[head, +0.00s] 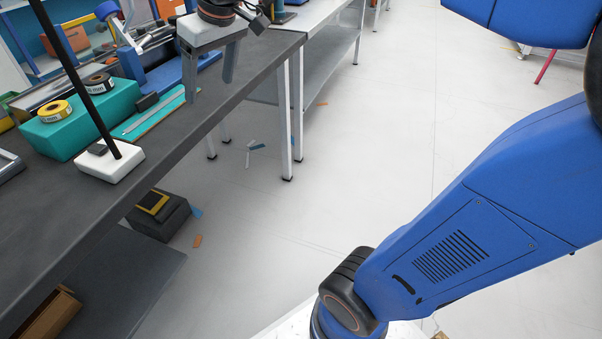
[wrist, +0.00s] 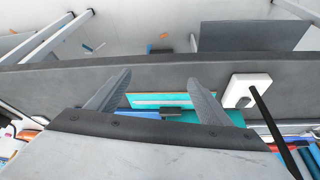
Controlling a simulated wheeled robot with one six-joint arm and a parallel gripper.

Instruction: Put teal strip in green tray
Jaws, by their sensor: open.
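A flat teal strip (head: 158,119) lies on the dark bench near its front edge, with a thin grey ruler-like bar along it. It also shows in the wrist view (wrist: 150,97), between my fingers. My gripper (head: 208,91) is open and empty, pointing down above the bench beside the strip's right end; its two fingers also show in the wrist view (wrist: 160,79). A thick teal-green block or box (head: 78,131) stands left of the strip with tape rolls on it. I cannot tell whether it is the green tray; no other clear green tray shows.
A white base (head: 110,162) with a tall black pole stands close to the strip at the bench front. A yellow tape roll (head: 56,111) and a dark small block (head: 147,101) are near. Blue equipment stands behind. The floor right of the bench is mostly clear.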

